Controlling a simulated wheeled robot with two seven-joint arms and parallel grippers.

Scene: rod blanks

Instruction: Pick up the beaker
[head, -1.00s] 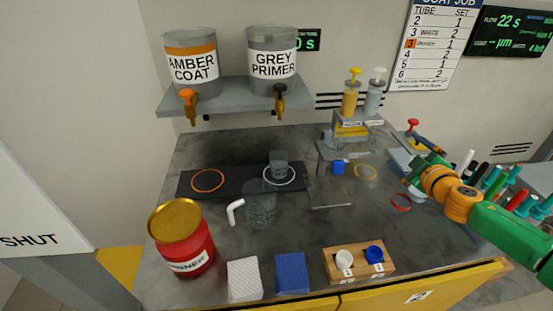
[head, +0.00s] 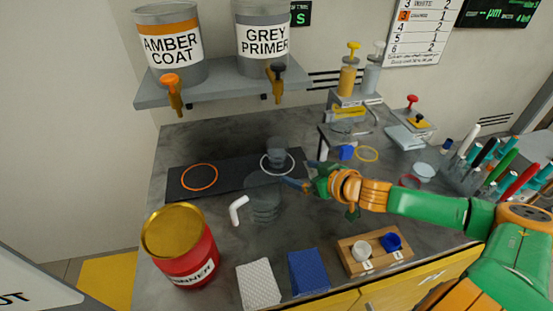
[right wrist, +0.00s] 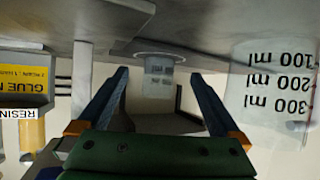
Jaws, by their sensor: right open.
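A small clear beaker (head: 277,153) stands upright in the white ring on the dark strip (head: 235,178). In the right wrist view, which is upside down, the beaker (right wrist: 158,75) shows ahead, between the fingers and beyond their tips. My right gripper (head: 303,175) is open and empty, just right of the beaker and nearer to me. It shows in the wrist view too (right wrist: 160,76). A larger clear jug (head: 265,204) with a white handle stands in front of the strip; its ml marks show in the wrist view (right wrist: 275,90). My left gripper is not in view.
A red tin (head: 182,250) stands at the front left. A white block (head: 258,284), a blue block (head: 308,272) and a wooden holder (head: 375,252) line the front edge. The shelf (head: 222,87) with two coat tanks overhangs the back. A small stand (head: 345,137) is behind my gripper.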

